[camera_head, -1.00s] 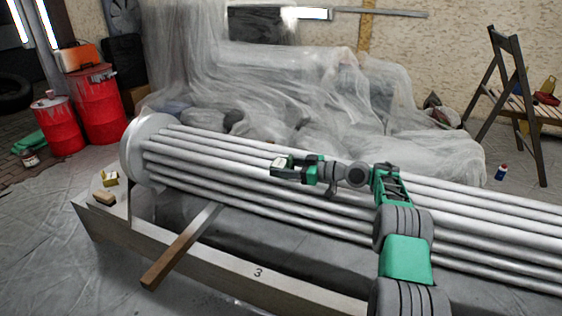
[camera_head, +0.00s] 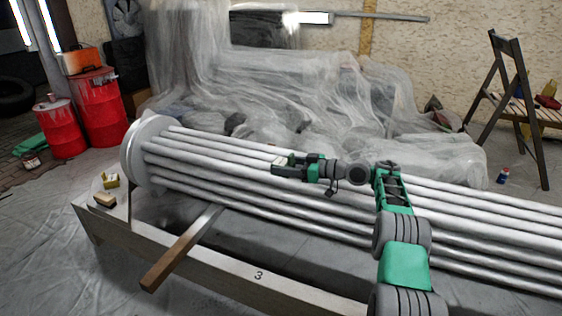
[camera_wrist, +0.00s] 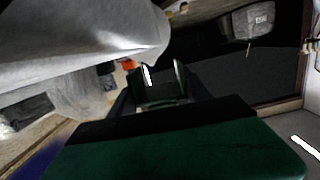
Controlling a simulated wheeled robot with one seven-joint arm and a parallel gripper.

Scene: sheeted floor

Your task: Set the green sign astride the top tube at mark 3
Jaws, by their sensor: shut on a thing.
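The top tube (camera_head: 225,144) runs from the round end plate (camera_head: 141,152) to the right, behind my gripper. I cannot tell whether the sign touches it. Mark 3 (camera_head: 258,275) is a black numeral on the pale front rail (camera_head: 225,263).
A wooden-handled bar (camera_head: 172,257) slants across the front rail. Red drums (camera_head: 100,112) stand at left. Plastic sheeting (camera_head: 330,95) covers things behind the tubes. A chair (camera_head: 515,95) stands at right.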

